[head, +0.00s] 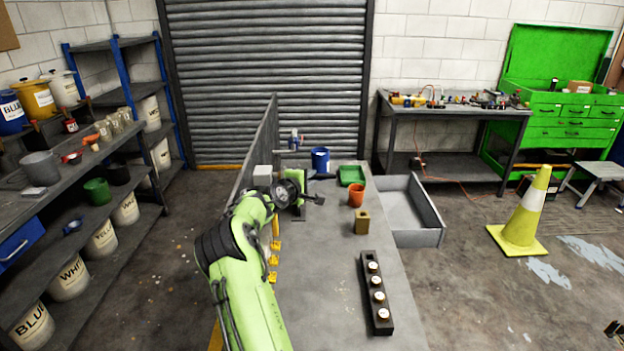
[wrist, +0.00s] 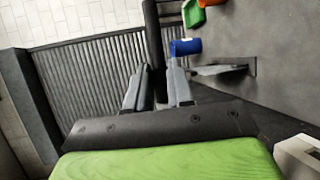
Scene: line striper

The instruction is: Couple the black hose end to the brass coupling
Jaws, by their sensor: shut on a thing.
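My gripper (head: 314,199) is over the left part of the grey bench, at the end of my green arm. In the wrist view its two grey fingers (wrist: 160,74) are shut on a black, tube-like piece, the black hose end (wrist: 153,35). The hose end runs up out of the top of that view. In the head view I cannot clearly make out the held hose end. I cannot surely pick out the brass coupling in either view. A small brass-coloured block (head: 362,224) stands on the bench to the right of my gripper, apart from it.
A blue container (head: 320,159), a green tray (head: 351,175) and an orange pot (head: 356,195) stand farther back on the bench. A black rack (head: 367,275) with several white-topped items lies at the front right. A dark upright panel (head: 258,150) borders the bench's left side.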

